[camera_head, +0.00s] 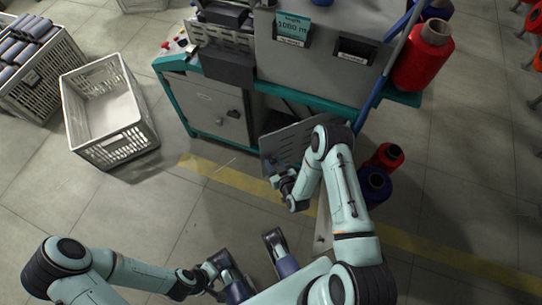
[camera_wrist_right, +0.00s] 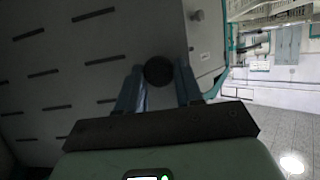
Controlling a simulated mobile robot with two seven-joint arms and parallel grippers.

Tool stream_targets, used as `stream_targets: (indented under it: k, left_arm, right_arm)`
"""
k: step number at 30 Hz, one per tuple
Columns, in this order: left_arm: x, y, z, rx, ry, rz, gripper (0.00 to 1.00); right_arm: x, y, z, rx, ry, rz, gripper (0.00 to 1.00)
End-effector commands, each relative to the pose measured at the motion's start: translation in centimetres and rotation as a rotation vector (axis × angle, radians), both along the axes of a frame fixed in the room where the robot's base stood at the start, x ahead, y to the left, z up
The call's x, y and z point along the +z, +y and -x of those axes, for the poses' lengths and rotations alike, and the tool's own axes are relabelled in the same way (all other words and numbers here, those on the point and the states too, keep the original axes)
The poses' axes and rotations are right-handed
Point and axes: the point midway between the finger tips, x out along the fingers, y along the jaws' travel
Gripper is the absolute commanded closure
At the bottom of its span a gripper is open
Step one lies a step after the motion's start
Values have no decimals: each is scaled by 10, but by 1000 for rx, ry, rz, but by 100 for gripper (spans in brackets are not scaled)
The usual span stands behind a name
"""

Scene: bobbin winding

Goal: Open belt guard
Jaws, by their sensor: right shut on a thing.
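The belt guard (camera_head: 284,146) is a grey slotted panel at the lower right of the machine front. It stands out at an angle from the machine body, with a dark gap behind its upper left edge. In the right wrist view the guard (camera_wrist_right: 60,75) fills the left side. My right gripper (camera_head: 281,183) is at the guard's lower left part. Its fingers (camera_wrist_right: 160,88) are shut on a round dark knob (camera_wrist_right: 158,70) on the panel. My left gripper (camera_head: 212,272) is low in the head view, far from the guard; its fingers are unclear.
The machine (camera_head: 222,112) has a grey cabinet door left of the guard. Red (camera_head: 387,156) and blue (camera_head: 374,183) spools stand on the floor to the right. An empty crate (camera_head: 140,135) and a crate of bobbins (camera_head: 70,62) stand at left. Floor between is clear.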

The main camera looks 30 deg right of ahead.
Motion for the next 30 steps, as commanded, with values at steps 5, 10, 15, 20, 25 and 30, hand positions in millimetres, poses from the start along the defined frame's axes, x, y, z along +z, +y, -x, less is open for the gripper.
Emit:
stream_targets:
  k: [5,10,15,20,25,30]
  left_arm:
    - [6,-3,6,-7,15,7,11]
    - [7,-2,6,-7,17,7,11]
    - [7,-2,6,-7,18,8,11]
    - [7,-2,6,-7,18,8,11]
    - [7,-2,6,-7,18,8,11]
    - [7,-2,6,-7,18,7,11]
  right_arm:
    - [1,-3,25,82,0,1,100]
    - [0,-4,39,123,0,1,100]
    - [0,-5,44,139,-2,1,100]
    - [0,-5,44,140,-3,2,100]
    - [0,-5,44,139,-2,2,100]
    - [0,-5,44,138,-2,2,40]
